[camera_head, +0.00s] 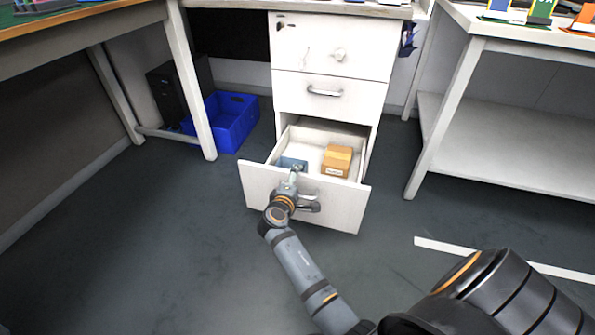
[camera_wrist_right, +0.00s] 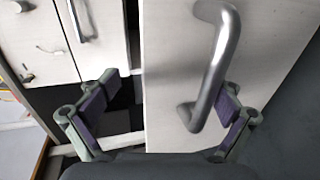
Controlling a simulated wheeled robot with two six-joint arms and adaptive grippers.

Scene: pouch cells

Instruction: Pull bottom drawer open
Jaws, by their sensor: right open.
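The bottom drawer (camera_head: 340,206) of the white cabinet stands pulled out, with its inside showing from above. My right gripper (camera_head: 299,190) is at its front panel in the head view, and the handle there is largely covered by the gripper. In the right wrist view the drawer front (camera_wrist_right: 168,50) and its silver bar handle (camera_wrist_right: 222,55) show between the spread fingers of my right gripper (camera_wrist_right: 165,100). The handle lies close to the right-hand finger; I cannot tell whether they touch. My left gripper is not in view.
A brown box (camera_head: 337,161) and a small blue item (camera_head: 292,163) lie in the drawer. The middle drawer (camera_head: 325,97) above is shut. A blue crate (camera_head: 230,122) stands on the floor to the left. A white shelf table (camera_head: 500,140) stands right.

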